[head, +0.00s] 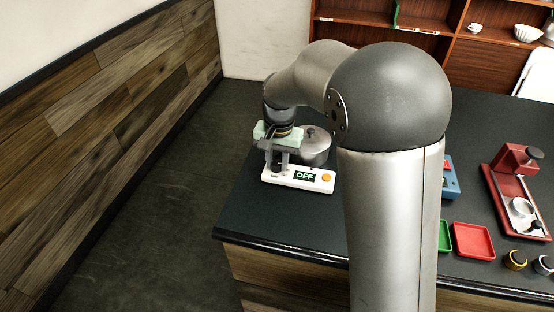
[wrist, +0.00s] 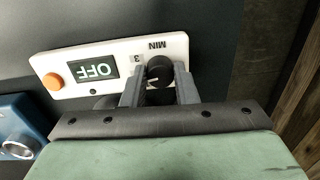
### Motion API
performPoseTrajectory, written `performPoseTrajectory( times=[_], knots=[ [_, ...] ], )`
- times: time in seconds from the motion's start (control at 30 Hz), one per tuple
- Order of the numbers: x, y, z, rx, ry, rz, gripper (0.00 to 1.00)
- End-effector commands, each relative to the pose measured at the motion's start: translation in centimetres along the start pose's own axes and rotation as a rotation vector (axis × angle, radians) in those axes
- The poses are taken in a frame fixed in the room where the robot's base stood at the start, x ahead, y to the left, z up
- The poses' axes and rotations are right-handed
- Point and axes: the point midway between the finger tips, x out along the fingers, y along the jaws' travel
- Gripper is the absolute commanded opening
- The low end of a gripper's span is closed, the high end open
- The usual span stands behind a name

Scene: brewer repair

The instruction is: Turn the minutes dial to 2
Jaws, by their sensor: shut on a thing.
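The white timer panel (head: 313,180) stands near the left end of the dark counter, with an OFF display (head: 305,175) and an orange button (head: 326,178). In the wrist view the panel (wrist: 115,53) appears upside down, with MIN and a 3 printed beside the black minutes dial (wrist: 159,70). A short pale mark shows on the dial's near side; which number it points to I cannot tell. My gripper (wrist: 160,80) is shut on the dial, one finger on each side. In the head view my gripper (head: 278,158) is over the panel's left end and mostly hides the dial.
A grey lidded pot (head: 316,150) stands just behind the panel. A blue device (head: 449,180), a green tray (head: 444,237), a red tray (head: 472,241) and a red press (head: 518,195) are to the right. The counter's left edge is close to the panel.

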Motion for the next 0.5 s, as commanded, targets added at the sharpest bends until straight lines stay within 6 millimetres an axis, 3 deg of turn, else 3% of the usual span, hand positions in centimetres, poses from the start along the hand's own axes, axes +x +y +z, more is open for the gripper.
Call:
performPoseTrajectory(
  times=[0.17, 0.2, 0.23, 0.5],
  knots=[
    [-0.05, -0.03, -0.02, -0.001, 0.001, -0.001, 0.04],
    [-0.05, -0.04, -0.02, -0.001, 0.001, -0.001, 0.38],
    [-0.05, -0.04, -0.02, -0.001, 0.001, -0.001, 0.46],
    [-0.04, -0.02, -0.01, -0.001, 0.0, -0.001, 0.48]
  ],
)
